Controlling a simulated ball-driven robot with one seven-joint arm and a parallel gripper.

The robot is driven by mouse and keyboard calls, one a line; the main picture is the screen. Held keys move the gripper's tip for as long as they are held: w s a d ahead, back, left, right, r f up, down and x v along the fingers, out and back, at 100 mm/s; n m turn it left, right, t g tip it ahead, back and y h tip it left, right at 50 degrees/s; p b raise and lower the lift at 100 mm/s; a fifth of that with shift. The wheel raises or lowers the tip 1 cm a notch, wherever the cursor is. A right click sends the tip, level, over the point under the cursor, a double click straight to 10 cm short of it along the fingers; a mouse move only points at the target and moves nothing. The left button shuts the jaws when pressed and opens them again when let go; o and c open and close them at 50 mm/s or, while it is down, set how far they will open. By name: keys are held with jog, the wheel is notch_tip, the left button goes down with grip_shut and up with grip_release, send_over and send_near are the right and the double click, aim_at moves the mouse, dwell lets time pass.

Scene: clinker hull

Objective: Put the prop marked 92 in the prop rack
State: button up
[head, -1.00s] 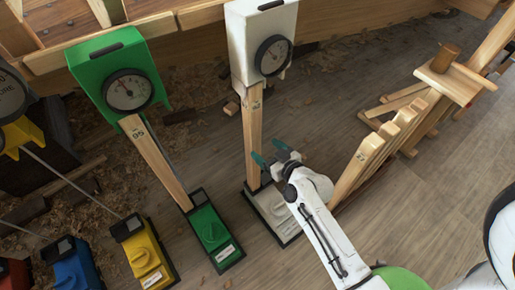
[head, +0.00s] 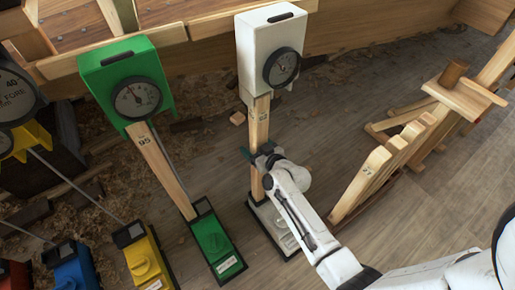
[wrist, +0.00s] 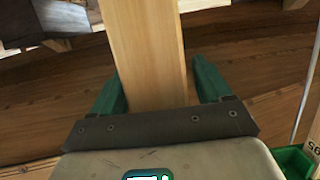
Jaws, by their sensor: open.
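A pale wooden prop (head: 261,128) stands upright between a white gauge box and a white base; its small label is too small to read surely. My gripper (head: 262,160) is at the lower part of this prop. In the wrist view, the prop (wrist: 148,50) rises between the two green fingers of my gripper (wrist: 158,88), which stand apart on either side with a gap visible at the left.
The white gauge box (head: 265,40) sits on top of the prop, with its base (head: 275,228) below. A green gauge stand (head: 125,85) with a prop marked 95 is to the left. Yellow and blue bases stand further left.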

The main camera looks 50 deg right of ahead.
jog(key=shift+c, duration=0.3)
grip_shut()
jog(key=shift+r, duration=0.1)
jog(key=shift+r+p, duration=0.35)
jog(key=shift+r, duration=0.1)
dwell(0.5)
jog(key=shift+s, duration=0.1)
dwell(0.3)
jog(key=s+a+b, duration=0.2)
jog(key=s, duration=0.5)
jog(key=shift+s, duration=0.2)
dwell(1.0)
jog(key=shift+a, duration=0.1)
jog(key=shift+r, duration=0.1)
